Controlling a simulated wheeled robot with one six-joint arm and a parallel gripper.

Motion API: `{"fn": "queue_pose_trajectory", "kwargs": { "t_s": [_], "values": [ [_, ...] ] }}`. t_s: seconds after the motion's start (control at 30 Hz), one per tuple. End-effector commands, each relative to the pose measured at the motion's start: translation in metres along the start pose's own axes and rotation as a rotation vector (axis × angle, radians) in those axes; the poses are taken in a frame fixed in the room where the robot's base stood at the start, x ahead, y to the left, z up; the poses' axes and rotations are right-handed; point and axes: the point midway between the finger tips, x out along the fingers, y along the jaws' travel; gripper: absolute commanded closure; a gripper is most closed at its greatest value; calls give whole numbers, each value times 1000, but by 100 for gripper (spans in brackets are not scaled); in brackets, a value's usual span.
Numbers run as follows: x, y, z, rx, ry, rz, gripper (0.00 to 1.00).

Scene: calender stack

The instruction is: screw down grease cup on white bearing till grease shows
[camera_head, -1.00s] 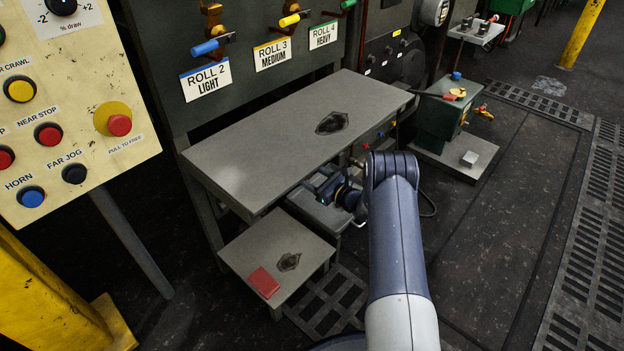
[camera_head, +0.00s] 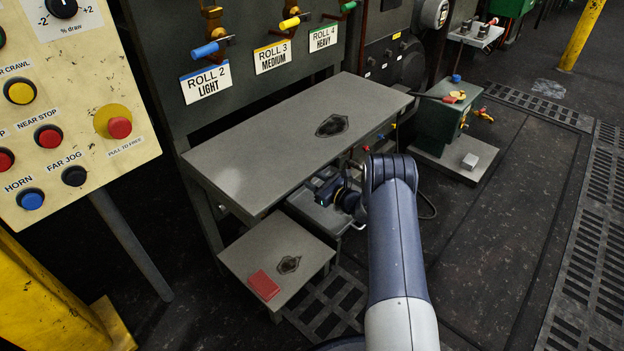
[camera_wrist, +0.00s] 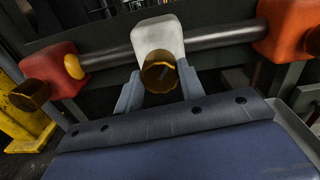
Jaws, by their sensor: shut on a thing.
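In the wrist view a white bearing (camera_wrist: 158,36) sits on a dark shaft, with a brass grease cup (camera_wrist: 159,74) on its near face. My gripper (camera_wrist: 160,88) has its two pale blue fingers on either side of the cup and is shut on it. No grease is visible at the white bearing. In the head view my gripper's wrist (camera_head: 340,196) is under the bench, and the white bearing cannot be made out there.
A red bearing (camera_wrist: 62,66) with a brass cup and a yellow blob beside it is at left. An orange bearing (camera_wrist: 285,25) is at right. In the head view the grey bench (camera_head: 290,135) overhangs my wrist.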

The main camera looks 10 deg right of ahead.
Motion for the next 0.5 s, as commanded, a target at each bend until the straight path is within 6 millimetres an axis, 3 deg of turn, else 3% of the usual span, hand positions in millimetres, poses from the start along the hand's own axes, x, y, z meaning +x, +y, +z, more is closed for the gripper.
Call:
{"fn": "queue_pose_trajectory", "kwargs": {
  "t_s": [0.23, 0.5],
  "values": [
    [0, 0, -1, 62, -1, 1, 86],
    [0, 1, -2, 249, -5, 1, 86]
  ]
}}
